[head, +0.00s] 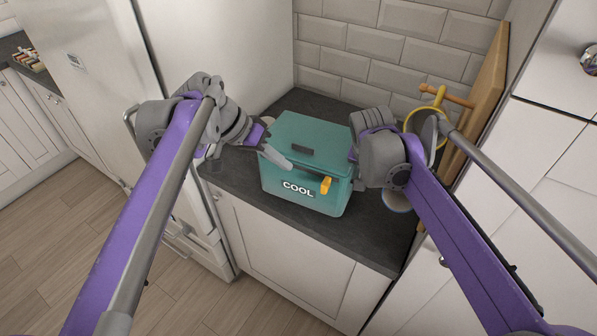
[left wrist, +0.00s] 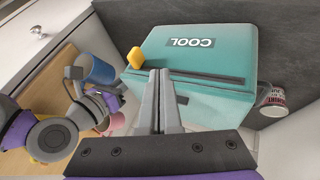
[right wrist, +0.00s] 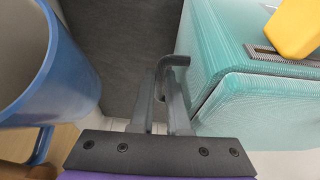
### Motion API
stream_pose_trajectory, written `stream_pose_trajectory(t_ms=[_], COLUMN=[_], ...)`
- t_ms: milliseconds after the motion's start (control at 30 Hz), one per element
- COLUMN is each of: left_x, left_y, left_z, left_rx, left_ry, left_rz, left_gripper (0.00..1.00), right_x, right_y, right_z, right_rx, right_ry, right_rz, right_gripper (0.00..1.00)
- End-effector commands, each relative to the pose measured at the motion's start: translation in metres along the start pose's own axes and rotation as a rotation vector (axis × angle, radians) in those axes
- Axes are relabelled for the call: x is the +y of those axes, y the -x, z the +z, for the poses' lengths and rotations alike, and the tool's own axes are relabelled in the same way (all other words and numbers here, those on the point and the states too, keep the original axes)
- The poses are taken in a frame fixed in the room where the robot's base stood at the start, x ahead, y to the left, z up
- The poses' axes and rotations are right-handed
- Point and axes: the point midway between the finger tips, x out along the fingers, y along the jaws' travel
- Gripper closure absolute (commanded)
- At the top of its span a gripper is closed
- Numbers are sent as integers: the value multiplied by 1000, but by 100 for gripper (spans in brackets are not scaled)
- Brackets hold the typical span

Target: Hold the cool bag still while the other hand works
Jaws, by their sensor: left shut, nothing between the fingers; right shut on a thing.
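The cool bag (head: 297,135) is a teal box with a dark lid grip, a yellow tag and "COOL" on its front. It stands upright on the worktop. My left gripper (head: 278,160) is shut and empty at the bag's upper left front edge; in the left wrist view its closed fingers (left wrist: 160,85) overlap the bag (left wrist: 205,95). Whether they touch cannot be told. My right gripper (right wrist: 163,85) is at the bag's right side (right wrist: 255,105), shut on a dark grey side handle (right wrist: 176,62). In the head view my right arm hides it.
A blue mug (right wrist: 25,60) is close beside my right gripper. A can with red lettering (left wrist: 277,97) stands by the bag. A wooden board (head: 487,85) and a yellow ring-shaped thing (head: 409,118) are at the right. The worktop (head: 290,222) is clear in front.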

Motion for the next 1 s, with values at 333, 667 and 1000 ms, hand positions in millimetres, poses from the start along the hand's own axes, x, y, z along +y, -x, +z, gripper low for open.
stream_pose_trajectory(t_ms=[333,667,1000], left_x=[0,0,0], left_y=[38,38,38], left_z=[0,0,0], left_rx=[0,0,0], left_ry=[1,0,0], left_rz=[-1,-1,-1], left_gripper=[100,100,100], right_x=[1,1,1], right_y=[0,0,0], right_z=[-1,-1,0], right_rx=[2,2,1], right_ry=[0,0,0], right_rz=[2,3,2], right_gripper=[100,71,51])
